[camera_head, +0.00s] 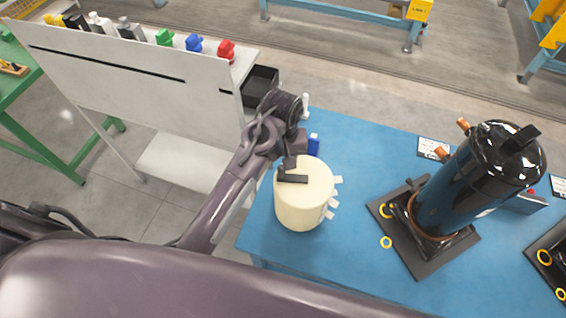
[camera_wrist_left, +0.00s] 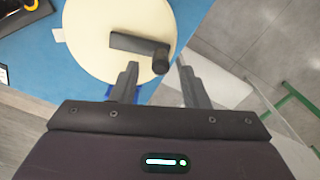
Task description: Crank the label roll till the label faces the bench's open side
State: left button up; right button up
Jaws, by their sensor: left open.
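The label roll (camera_head: 303,205) is a cream drum standing upright on the blue bench (camera_head: 352,140). White label tabs (camera_head: 331,204) stick out from its right side; one tab also shows in the wrist view (camera_wrist_left: 58,35). A black crank (camera_head: 292,179) lies across its top, and the wrist view shows the crank arm (camera_wrist_left: 134,43) with an upright round knob (camera_wrist_left: 161,60). My left gripper (camera_wrist_left: 156,68) is open above the roll, its fingers on either side of the knob's near end. Contact cannot be told. In the head view, my left wrist hides part of the area behind the roll.
A black compressor (camera_head: 470,185) stands on a dark plate right of the roll. A small blue item (camera_head: 314,145) is just behind the roll. A white rack (camera_head: 130,80) with coloured items stands at the left.

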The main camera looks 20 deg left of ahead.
aim_at(281, 168)
pick_arm(q)
notch_tip(281, 168, down, 4)
jog(key=shift+s+a+r+p, duration=0.1)
jog(key=shift+r+p, duration=0.05)
jog(key=shift+p, duration=0.3)
jog(key=shift+f, duration=0.55)
grip_shut()
pick_arm(e)
jog(key=shift+s+d+r, duration=0.45)
jog(key=shift+s+r, duration=0.05)
jog(key=shift+r, duration=0.2)
